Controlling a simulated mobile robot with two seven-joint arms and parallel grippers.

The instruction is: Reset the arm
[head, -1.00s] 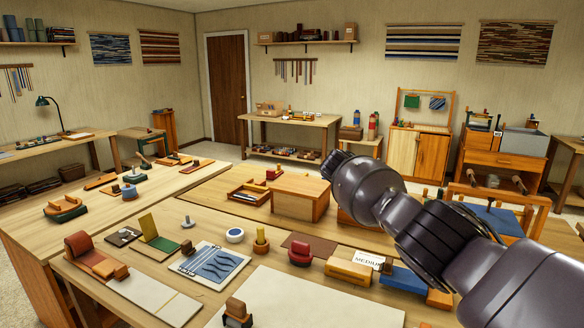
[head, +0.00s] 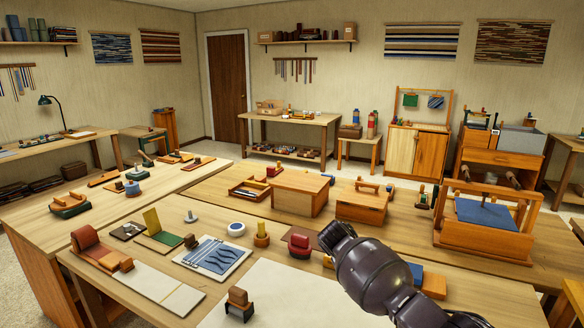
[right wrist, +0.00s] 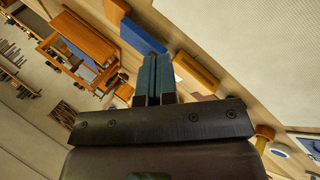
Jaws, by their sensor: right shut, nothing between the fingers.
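My right arm (head: 375,275) is dark and comes in from the lower right of the head view, over the front workbench. Its gripper does not show in the head view. In the right wrist view my right gripper (right wrist: 155,62) is shut, its two fingers side by side with nothing between them. Past the fingertips lie a blue block (right wrist: 143,37) and a wooden block (right wrist: 195,72) on the bench; the fingers look apart from them. My left gripper is in neither view.
Shelves and side tables line the walls.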

